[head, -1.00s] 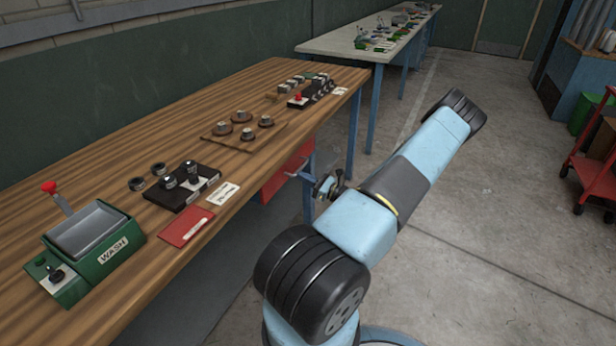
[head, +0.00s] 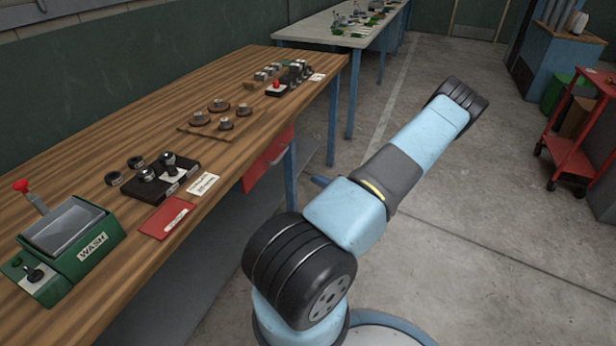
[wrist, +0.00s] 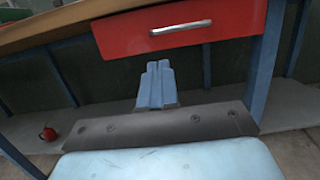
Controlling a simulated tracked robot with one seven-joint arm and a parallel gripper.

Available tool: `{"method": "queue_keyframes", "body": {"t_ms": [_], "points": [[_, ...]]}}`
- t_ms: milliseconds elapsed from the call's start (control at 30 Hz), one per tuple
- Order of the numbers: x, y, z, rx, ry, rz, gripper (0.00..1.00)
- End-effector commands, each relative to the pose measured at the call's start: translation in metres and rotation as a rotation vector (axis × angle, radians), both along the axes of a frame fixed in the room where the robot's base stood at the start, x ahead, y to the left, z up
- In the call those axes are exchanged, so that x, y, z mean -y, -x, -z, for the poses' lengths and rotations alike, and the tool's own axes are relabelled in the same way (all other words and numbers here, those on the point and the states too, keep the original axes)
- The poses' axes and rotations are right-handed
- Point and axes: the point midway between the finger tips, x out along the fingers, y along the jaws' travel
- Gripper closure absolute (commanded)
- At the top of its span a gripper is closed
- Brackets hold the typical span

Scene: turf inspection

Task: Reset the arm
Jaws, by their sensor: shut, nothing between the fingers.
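My arm reaches out from the lower middle of the head view, over the floor to the right of the wooden bench (head: 215,110). My gripper (wrist: 157,84) shows in the wrist view with its blue fingers together and nothing between them. It points toward the bench's front, below the red drawer (wrist: 180,30), and appears apart from it. In the head view my gripper is mostly hidden behind my arm; only a small blue tip (head: 320,181) shows.
The bench holds a green wash station (head: 75,250), a red card (head: 166,217), a black block with knobs (head: 163,176) and a wooden board (head: 195,127). A pale table (head: 330,28) stands behind. A red cart (head: 575,155) stands right. Floor between is clear.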

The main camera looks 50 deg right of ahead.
Motion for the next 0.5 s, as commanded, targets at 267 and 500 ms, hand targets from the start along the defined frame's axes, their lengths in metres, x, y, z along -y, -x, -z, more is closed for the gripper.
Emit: {"method": "queue_keyframes", "body": {"t_ms": [267, 500], "points": [[0.002, 0.005, 0.001, 0.000, 0.000, 0.000, 1.00], [-0.007, -0.005, -0.013, -0.018, 0.044, -0.058, 1.00]]}}
